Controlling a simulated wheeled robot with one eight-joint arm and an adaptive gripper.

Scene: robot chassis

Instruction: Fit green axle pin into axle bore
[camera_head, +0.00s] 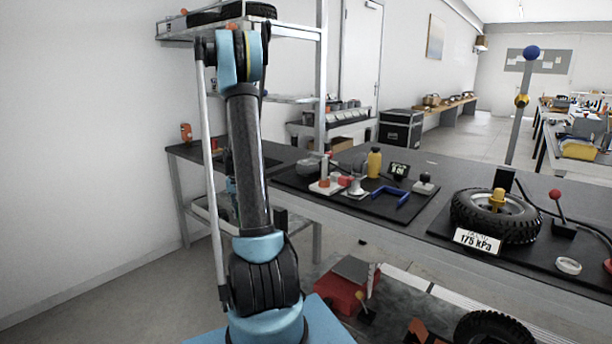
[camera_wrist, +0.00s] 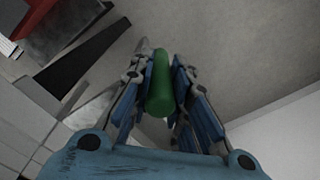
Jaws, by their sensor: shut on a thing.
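The green axle pin (camera_wrist: 159,90) is a plain green cylinder in the middle of the wrist view. My gripper (camera_wrist: 160,64) is shut on it, with one blue-and-grey finger on each side. The pin's near end faces the camera, and its far end points away toward the grey floor. It is clear of other things in the wrist view, with no contact visible. In the head view my arm stands upright at the left, and I cannot make out the pin there. I cannot identify the axle bore in either view.
A red box (camera_head: 342,292) and a loose tyre (camera_head: 492,330) lie low in front of the bench (camera_head: 420,212). The bench carries a wheel (camera_head: 520,222), tools and a yellow bottle (camera_head: 374,162). A dark bar (camera_wrist: 85,57) crosses the wrist view's upper left.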

